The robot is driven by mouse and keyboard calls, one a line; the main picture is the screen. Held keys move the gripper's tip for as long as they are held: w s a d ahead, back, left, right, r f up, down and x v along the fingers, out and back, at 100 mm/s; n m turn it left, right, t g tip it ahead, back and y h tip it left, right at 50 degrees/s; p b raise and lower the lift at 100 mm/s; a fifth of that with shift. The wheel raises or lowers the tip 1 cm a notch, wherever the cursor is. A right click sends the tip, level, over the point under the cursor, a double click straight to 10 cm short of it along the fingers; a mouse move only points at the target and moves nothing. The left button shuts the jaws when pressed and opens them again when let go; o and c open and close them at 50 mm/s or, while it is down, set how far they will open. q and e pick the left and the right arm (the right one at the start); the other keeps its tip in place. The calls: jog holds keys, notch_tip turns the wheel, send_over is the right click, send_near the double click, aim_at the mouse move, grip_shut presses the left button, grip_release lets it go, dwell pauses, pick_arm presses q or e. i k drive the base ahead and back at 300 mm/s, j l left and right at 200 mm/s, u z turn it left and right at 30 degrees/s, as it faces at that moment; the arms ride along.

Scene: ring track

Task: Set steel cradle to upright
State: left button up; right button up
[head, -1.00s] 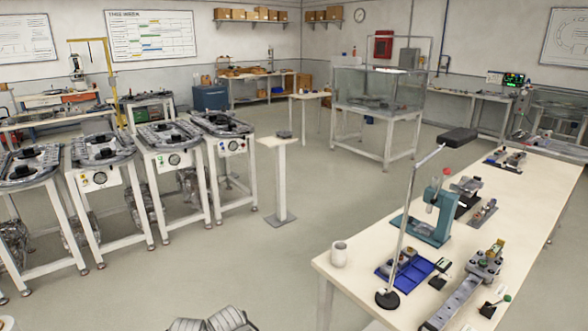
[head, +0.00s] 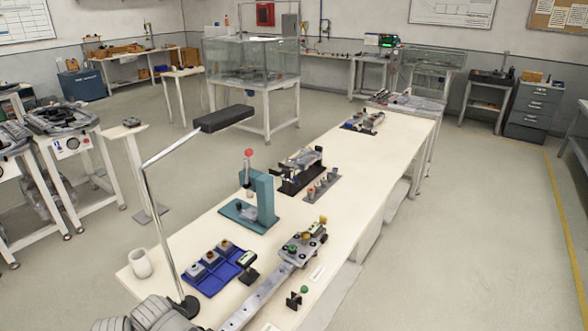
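A grey metal holder on a black base (head: 301,168) stands in the middle of the long cream bench (head: 385,150); it may be the steel cradle, but its tilt is too small to tell. A grey metal fixture (head: 303,246) with a green knob and brass-coloured parts sits nearer, at the end of a long steel rail (head: 258,300). I cannot tell for certain which is the cradle. Neither of my grippers shows in the head view.
A desk lamp (head: 225,118) arches over the bench's left side. A teal press (head: 262,200), a blue tray (head: 212,283) and a white mug (head: 140,263) stand near it. A glass-walled tank (head: 250,65) stands behind. The floor right of the bench is clear.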

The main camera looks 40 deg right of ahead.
aim_at(295, 164)
jog(key=k+l, duration=0.1)
jog(key=l, duration=2)
jog(key=k+l, duration=0.15)
jog(key=l, duration=1.95)
jog(key=i+j, duration=0.2)
jog(key=i, duration=0.1)
